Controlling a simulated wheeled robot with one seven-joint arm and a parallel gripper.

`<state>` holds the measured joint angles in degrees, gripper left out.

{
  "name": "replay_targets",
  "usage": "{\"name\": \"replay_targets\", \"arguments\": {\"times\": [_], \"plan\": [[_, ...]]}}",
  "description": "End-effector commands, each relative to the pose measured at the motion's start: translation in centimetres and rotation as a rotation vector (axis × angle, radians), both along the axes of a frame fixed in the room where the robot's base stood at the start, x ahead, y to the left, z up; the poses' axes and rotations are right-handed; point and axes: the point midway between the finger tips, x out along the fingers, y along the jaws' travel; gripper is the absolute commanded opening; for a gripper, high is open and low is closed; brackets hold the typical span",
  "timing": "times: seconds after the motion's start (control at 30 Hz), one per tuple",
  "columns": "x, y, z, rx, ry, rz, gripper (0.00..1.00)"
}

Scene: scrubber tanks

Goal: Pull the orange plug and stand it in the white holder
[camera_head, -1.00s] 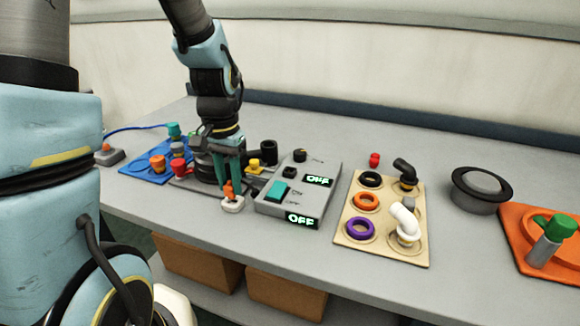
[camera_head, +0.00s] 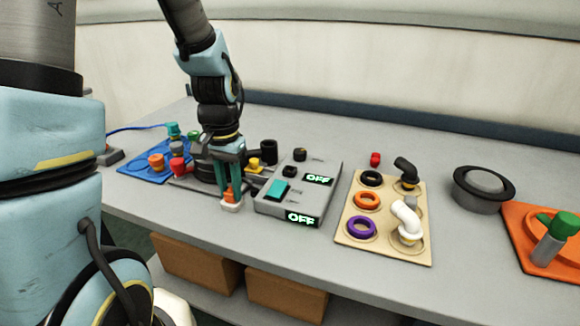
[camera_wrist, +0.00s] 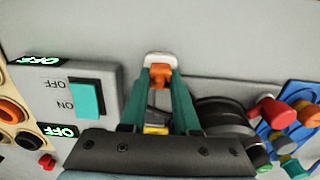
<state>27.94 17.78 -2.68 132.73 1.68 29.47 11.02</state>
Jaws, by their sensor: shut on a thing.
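The orange plug (camera_head: 230,195) is between the teal fingers of my gripper (camera_head: 231,188), near the front edge of the table. It also shows between the fingertips in the wrist view (camera_wrist: 160,74). My gripper is shut on the plug and points down. The small white holder (camera_head: 231,208) is directly below the plug. In the wrist view the holder (camera_wrist: 157,57) shows just past the fingertips, with the plug's end at it. The fingers hide part of the plug, and I cannot tell how deep it sits in the holder.
A grey switch box (camera_head: 300,195) with a teal rocker and OFF displays stands close on the right. A black round tank part (camera_wrist: 222,115) is close to the fingers. A blue board (camera_head: 150,168) with coloured knobs lies left, a beige ring board (camera_head: 348,232) right.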

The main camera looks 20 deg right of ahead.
Motion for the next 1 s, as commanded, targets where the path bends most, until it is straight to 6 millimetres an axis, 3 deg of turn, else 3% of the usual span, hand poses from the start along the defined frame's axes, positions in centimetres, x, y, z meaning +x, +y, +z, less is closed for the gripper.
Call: {"name": "replay_targets", "arguments": {"times": [0.07, 0.1, 0.37, 0.57, 0.83, 1.0], "plan": [[-0.06, 0.04, -0.16, 0.001, 0.002, 0.000, 0.00], [-0.06, 0.04, -0.17, 0.001, 0.002, 0.000, 0.33], [-0.04, 0.02, -0.12, 0.001, 0.001, 0.000, 0.62], [-0.03, 0.01, -0.09, 0.001, 0.001, 0.000, 0.65], [-0.03, 0.01, -0.07, 0.001, 0.001, 0.000, 0.95], [-0.03, 0.01, -0.07, 0.001, 0.001, 0.000, 0.95]]}}
